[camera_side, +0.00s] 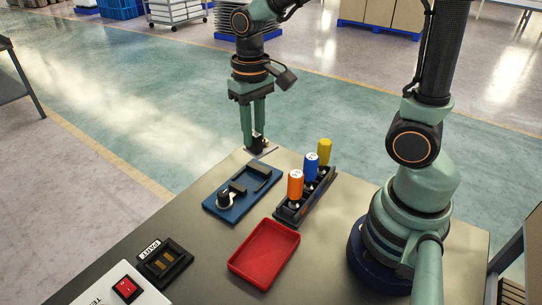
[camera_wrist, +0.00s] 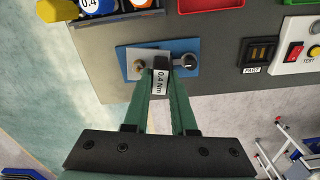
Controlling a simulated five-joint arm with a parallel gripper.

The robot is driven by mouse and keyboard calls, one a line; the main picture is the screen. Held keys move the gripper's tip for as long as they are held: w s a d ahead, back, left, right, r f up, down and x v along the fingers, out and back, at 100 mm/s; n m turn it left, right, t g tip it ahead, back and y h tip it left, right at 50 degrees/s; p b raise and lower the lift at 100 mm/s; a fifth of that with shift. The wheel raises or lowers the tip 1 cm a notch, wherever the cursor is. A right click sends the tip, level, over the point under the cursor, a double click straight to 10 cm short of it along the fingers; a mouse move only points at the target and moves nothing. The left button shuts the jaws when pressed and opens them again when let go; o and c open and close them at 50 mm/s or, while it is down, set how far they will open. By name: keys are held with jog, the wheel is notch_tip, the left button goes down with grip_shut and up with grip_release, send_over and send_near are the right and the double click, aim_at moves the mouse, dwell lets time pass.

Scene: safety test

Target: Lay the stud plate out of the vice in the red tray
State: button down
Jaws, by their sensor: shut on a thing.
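My gripper (camera_side: 257,137) is shut on the stud plate (camera_side: 265,150), a small pale plate with a dark block on it. It holds the plate near the table's far corner, behind the vice (camera_side: 232,208). The vice has a blue base, black jaws and a round knob, and its jaws look empty. The vice (camera_wrist: 186,48) shows behind, partly hidden. The red tray (camera_side: 264,254) lies empty at the front.
A black rack (camera_side: 291,214) with orange, blue and yellow drivers stands right of the vice, behind the tray. A black PART holder (camera_side: 166,263) and a box with a red switch (camera_side: 126,289) sit at the front left. Bare table lies between the vice and the tray.

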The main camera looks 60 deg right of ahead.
jog(key=s+a+f+m, duration=0.7)
jog(key=s+a+m, duration=0.3)
jog(key=m, duration=0.5)
jog(key=shift+w+a+f, duration=0.15)
jog(key=shift+a+f, duration=0.1)
jog(key=shift+f, duration=0.65)
jog(key=shift+w+a+f, duration=0.2)
jog(key=shift+a+f, duration=0.05)
jog(key=shift+f, duration=0.6)
jog(key=shift+w+a+f, duration=0.15)
jog(key=shift+a+f, duration=0.1)
jog(key=shift+f, duration=0.65)
jog(key=shift+f, duration=0.9)
jog(key=c, duration=0.7)
grip_release()
jog(key=shift+o, duration=0.2)
notch_tip(320, 180, up, 7)
